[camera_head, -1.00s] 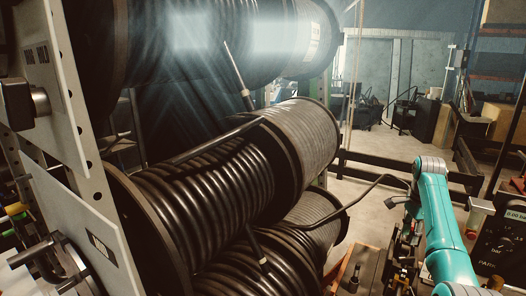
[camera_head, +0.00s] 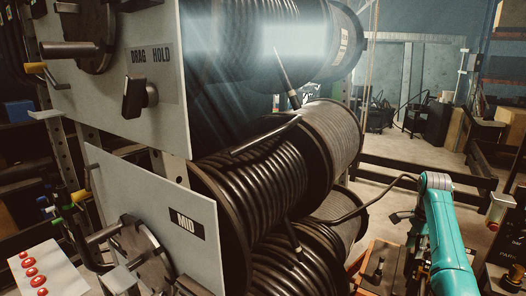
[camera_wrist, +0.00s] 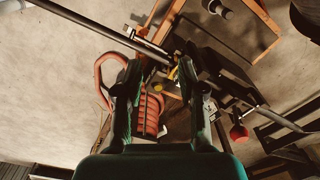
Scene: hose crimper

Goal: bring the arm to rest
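My arm (camera_head: 446,240), teal with grey joints, stands bent at the right of the head view. My gripper (camera_wrist: 160,72) shows in the wrist view, its two dark fingers apart, pointing at the work area below. A dark hose or rod (camera_wrist: 95,28) runs from the upper left to near the fingertips; I cannot tell whether it touches them. In the head view, a black hose (camera_head: 375,197) arcs from the reels to beside my arm. The gripper is not clear there. An orange-red coil (camera_wrist: 150,115) lies below, between the fingers.
Large hose reels (camera_head: 265,185) fill the middle. A grey panel marked MID (camera_head: 165,205) and another marked DRAG HOLD (camera_head: 160,90) stand at left, with handles sticking out. A red ball knob (camera_wrist: 239,133) is right of the gripper. Open floor (camera_head: 400,150) lies behind.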

